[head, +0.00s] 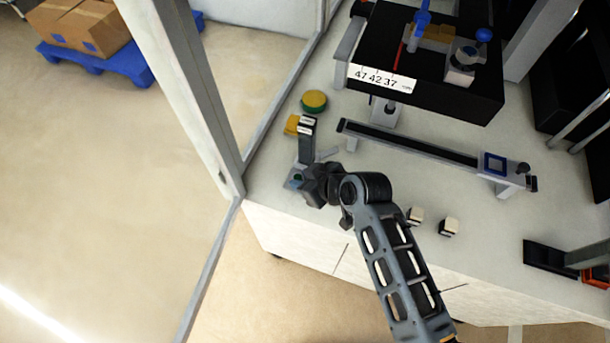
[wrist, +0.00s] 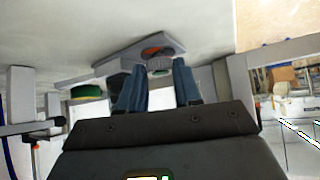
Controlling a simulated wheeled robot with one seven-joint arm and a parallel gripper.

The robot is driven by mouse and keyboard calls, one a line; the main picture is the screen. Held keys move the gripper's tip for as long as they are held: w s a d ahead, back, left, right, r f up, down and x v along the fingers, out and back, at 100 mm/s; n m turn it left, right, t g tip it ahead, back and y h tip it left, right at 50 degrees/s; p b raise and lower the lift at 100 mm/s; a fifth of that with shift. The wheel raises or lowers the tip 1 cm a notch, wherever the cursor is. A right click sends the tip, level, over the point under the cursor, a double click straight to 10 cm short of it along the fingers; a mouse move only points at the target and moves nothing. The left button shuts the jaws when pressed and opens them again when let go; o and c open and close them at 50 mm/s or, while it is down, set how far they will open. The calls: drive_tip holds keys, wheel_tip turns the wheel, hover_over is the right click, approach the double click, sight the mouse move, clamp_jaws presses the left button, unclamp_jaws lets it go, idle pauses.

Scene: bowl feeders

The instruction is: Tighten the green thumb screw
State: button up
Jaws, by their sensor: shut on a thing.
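My gripper (head: 300,183) is at the left front corner of the bench, low beside a small grey fixture (head: 306,148) with a dark upright and a white label. A small teal-green spot, the green thumb screw (head: 298,178), shows at my fingertips in the head view. In the wrist view my two blue fingers (wrist: 157,82) are shut on the screw, whose end (wrist: 158,67) shows between them against the grey bracket. Most of the screw is hidden by the fingers. I cannot tell how far in it is.
A round yellow-topped green button (head: 314,101) stands behind the fixture. A linear track (head: 420,145) runs to the right, with a black feeder box (head: 435,85) behind it. Two small blocks (head: 415,215) (head: 449,226) lie near the bench's front edge. Floor is open to the left.

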drive_tip(key=m, duration=0.1)
drive_tip(key=m+t+h+p, duration=0.1)
drive_tip(key=m+h, duration=0.1)
drive_tip(key=shift+s+a+r+t, duration=0.1)
drive_tip(key=shift+s+a+t, duration=0.15)
drive_tip(key=shift+t, duration=0.05)
drive_tip(key=m+h, duration=0.2)
drive_tip(key=m, duration=0.1)
drive_tip(key=shift+a+f+t, duration=0.2)
drive_tip(key=shift+a+t, duration=0.15)
drive_tip(key=shift+t, duration=0.05)
drive_tip(key=m+h+b, duration=0.1)
drive_tip(key=m+b, duration=0.1)
drive_tip(key=m+h+b, duration=0.1)
drive_tip(key=shift+s+a+f+m+h+b, duration=0.1)
drive_tip(key=shift+a+f+m+h+b, duration=0.05)
drive_tip(key=shift+a+m+h+b, duration=0.25)
drive_tip(key=m+h+b, duration=0.2)
drive_tip(key=m+b, duration=0.1)
drive_tip(key=m+h+b, duration=0.1)
drive_tip(key=m, duration=0.1)
drive_tip(key=shift+a+g+h, duration=0.3)
drive_tip(key=shift+a+h, duration=0.05)
drive_tip(key=shift+h, duration=0.05)
drive_tip(key=shift+r, duration=0.2)
drive_tip(key=o, duration=0.8)
drive_tip(key=shift+c, duration=0.2)
drive_tip(key=shift+r, duration=0.1)
